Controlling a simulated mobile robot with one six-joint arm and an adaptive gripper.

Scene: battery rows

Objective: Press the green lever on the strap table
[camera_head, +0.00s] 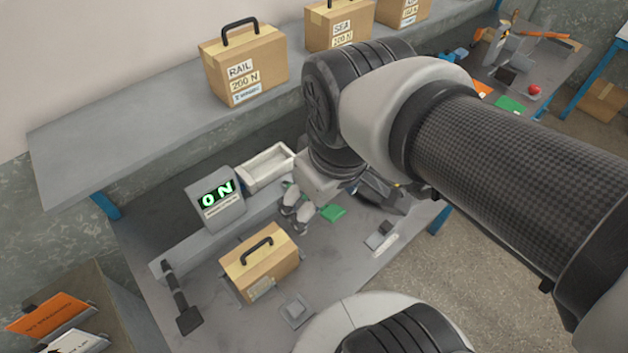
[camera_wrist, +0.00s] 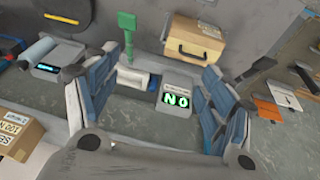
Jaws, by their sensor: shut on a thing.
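The green lever (camera_head: 333,212) is on the grey strap table (camera_head: 165,238), just right of my gripper in the head view. In the wrist view the green lever (camera_wrist: 127,22) stands upright on a thin stem, beyond and apart from my fingers. My gripper (camera_head: 297,207) hangs over the table between the carton and the white tray. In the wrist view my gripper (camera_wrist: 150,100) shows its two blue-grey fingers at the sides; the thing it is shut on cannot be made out. A display box (camera_head: 215,207) reads 0 N.
A white tray (camera_head: 268,168) stands beside the display. A carton with a black handle (camera_head: 260,264) stands in front of my gripper. A black bar-like part (camera_head: 180,302) stands at the left. Labelled cartons, one marked RAIL (camera_head: 243,68), sit on the shelf behind.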

